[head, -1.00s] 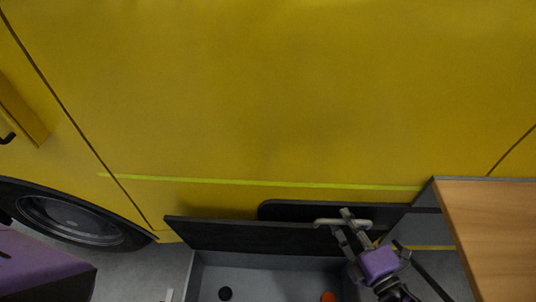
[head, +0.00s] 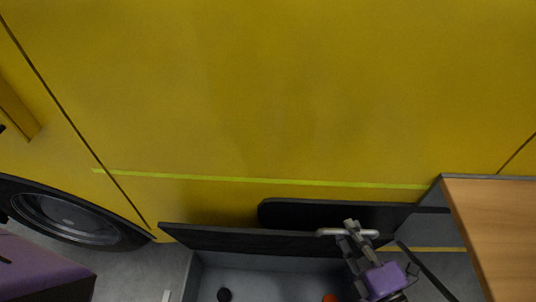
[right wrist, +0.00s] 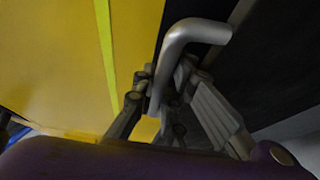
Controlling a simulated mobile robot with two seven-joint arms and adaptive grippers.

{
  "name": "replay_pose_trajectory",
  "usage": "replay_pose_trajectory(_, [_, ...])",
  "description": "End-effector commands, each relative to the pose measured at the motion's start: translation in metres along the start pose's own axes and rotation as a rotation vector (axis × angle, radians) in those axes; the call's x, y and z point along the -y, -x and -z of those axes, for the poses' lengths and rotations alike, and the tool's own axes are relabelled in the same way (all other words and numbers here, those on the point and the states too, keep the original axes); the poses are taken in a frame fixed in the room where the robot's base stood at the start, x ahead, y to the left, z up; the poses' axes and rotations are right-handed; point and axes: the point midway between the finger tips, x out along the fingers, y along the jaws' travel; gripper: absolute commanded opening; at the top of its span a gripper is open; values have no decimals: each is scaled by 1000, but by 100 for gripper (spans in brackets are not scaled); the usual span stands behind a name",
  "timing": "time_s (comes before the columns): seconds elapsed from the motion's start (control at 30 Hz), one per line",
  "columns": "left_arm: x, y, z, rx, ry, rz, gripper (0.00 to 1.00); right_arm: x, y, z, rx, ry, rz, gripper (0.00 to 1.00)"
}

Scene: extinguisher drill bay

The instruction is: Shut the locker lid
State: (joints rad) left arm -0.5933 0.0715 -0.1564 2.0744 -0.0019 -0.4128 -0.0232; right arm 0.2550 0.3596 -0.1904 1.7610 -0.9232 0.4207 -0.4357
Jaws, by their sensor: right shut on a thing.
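The locker lid (head: 230,239) is a dark panel standing raised along the back of the open grey locker (head: 265,277). A pale bar handle (head: 330,232) sits near the lid's right end. My right gripper (head: 350,232) is shut on this handle. In the right wrist view the bent metal handle (right wrist: 185,35) passes between the fingers of my right gripper (right wrist: 160,98), with the dark lid (right wrist: 276,70) to the right. A black round thing (head: 224,295) and an orange thing (head: 330,298) lie inside the locker. My left gripper is not in view.
A yellow vehicle side (head: 270,100) with a lime stripe rises behind the lid. A wooden tabletop (head: 500,230) stands close on the right of my right arm. A wheel (head: 65,217) and a purple surface (head: 40,268) are at the left.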

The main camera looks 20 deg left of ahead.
Motion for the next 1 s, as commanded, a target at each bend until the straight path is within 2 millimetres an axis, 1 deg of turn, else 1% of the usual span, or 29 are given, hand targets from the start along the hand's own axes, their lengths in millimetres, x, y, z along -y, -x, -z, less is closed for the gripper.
replay_pose_trajectory(0.03, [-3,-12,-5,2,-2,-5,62,10,10,4,4,-6,-17,0])
replay_pose_trajectory(0.1, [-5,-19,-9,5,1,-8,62,13,21,9,5,6,-50,0])
replay_pose_trajectory(0.27, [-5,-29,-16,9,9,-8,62,21,52,22,2,8,-42,0])
replay_pose_trajectory(0.4, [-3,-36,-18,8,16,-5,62,36,84,35,3,6,-41,0])
replay_pose_trajectory(0.6, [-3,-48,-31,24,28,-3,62,59,121,50,3,8,-42,0])
replay_pose_trajectory(0.8, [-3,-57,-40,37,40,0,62,76,144,60,2,10,-47,0])
replay_pose_trajectory(1.0, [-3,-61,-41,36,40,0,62,84,155,64,1,11,-50,0])
